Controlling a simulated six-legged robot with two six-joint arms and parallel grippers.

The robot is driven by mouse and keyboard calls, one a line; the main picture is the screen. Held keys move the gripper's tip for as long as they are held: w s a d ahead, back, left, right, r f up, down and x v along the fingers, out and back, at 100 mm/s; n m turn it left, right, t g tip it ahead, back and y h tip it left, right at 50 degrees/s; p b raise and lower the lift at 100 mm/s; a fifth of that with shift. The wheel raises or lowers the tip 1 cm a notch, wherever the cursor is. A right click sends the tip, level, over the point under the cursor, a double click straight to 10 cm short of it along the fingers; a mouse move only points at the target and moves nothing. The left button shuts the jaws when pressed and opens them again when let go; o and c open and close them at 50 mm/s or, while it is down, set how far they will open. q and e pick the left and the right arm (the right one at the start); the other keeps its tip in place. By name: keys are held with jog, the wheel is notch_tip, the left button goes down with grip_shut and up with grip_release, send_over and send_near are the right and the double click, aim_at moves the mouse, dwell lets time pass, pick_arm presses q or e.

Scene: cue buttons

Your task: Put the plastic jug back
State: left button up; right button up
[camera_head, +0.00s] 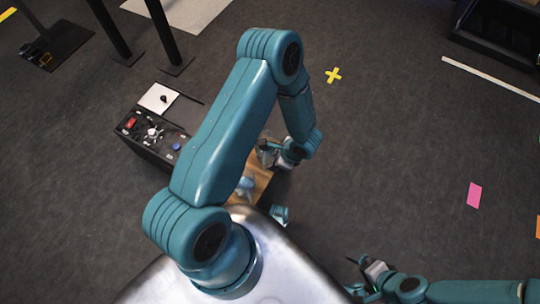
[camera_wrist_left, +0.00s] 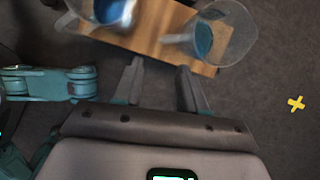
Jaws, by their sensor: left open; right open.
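A wooden board (camera_wrist_left: 150,35) shows at the top of the left wrist view; its edge also shows in the head view (camera_head: 262,183). Two clear vessels with blue in them are over it, one at its right end (camera_wrist_left: 232,38) and one at its left (camera_wrist_left: 110,12), cut by the frame. I cannot tell which is the plastic jug. My left gripper (camera_wrist_left: 160,75) is open and empty, its fingers pointing towards the board between the vessels. In the head view it is partly hidden by its arm. My right gripper (camera_head: 356,276) is open, low at the right, away from the board.
A black box panel (camera_head: 150,135) with red, white and blue buttons stands left of my left arm, a white square (camera_head: 158,97) behind it. A yellow cross (camera_head: 333,75) marks the floor. Black posts (camera_head: 160,30) stand top left. Floor to the right is mostly clear.

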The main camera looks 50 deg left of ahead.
pick_arm(q)
jog(key=s+d+r+n+t+h, duration=0.1)
jog(key=s+d+r+n+h, duration=0.1)
jog(key=d+n, duration=0.5)
jog(key=s+d+r+n+t+h, duration=0.1)
jog(key=s+d+n+h, duration=0.4)
jog(key=d, duration=0.5)
jog(key=shift+s+r+n+h, duration=0.2)
jog(key=shift+r+n+h, duration=0.4)
jog(key=shift+r+n, duration=0.5)
jog(key=shift+f, duration=0.2)
